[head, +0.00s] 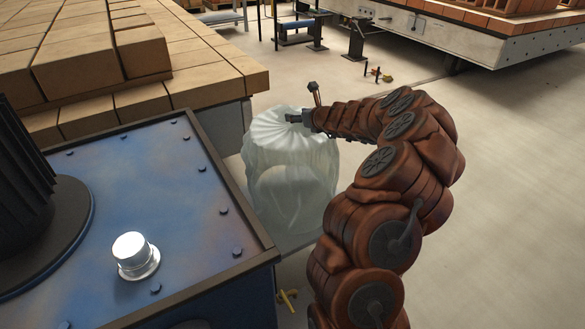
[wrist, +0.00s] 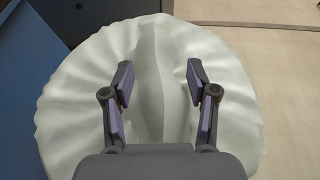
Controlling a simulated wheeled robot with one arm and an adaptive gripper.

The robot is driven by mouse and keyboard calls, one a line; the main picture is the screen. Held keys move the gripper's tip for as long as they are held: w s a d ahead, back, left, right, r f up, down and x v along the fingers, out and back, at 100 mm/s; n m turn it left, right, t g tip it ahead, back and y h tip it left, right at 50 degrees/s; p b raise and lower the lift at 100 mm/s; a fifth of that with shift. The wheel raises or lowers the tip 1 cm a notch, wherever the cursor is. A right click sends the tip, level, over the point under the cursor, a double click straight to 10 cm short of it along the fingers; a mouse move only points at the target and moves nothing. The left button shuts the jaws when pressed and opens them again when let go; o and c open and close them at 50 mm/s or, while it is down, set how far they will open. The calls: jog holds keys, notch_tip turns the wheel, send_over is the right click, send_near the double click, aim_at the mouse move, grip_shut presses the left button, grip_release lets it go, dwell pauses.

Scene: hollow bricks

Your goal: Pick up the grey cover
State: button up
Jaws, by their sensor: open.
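The grey cover (head: 288,185) is a pale, translucent-looking cloth with many folds. In the head view it hangs over something rounded beside the blue machine, and what it covers is hidden. In the wrist view the cover (wrist: 75,110) spreads out almost round, with a raised fold in its middle. My gripper (head: 291,117) is at the top of the cover. In the wrist view my gripper (wrist: 159,72) is open, with one finger on each side of the raised fold. I cannot tell whether the fingers touch the cloth.
A blue machine (head: 190,220) with a silver knob (head: 132,252) stands close left of the cover. Stacked tan bricks (head: 100,60) lie behind it. Another brick-laden platform (head: 490,30) is at the back right. The floor (head: 510,180) at right is clear.

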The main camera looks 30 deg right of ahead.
jog(key=shift+x, duration=1.35)
jog(key=shift+c, duration=0.2)
grip_shut()
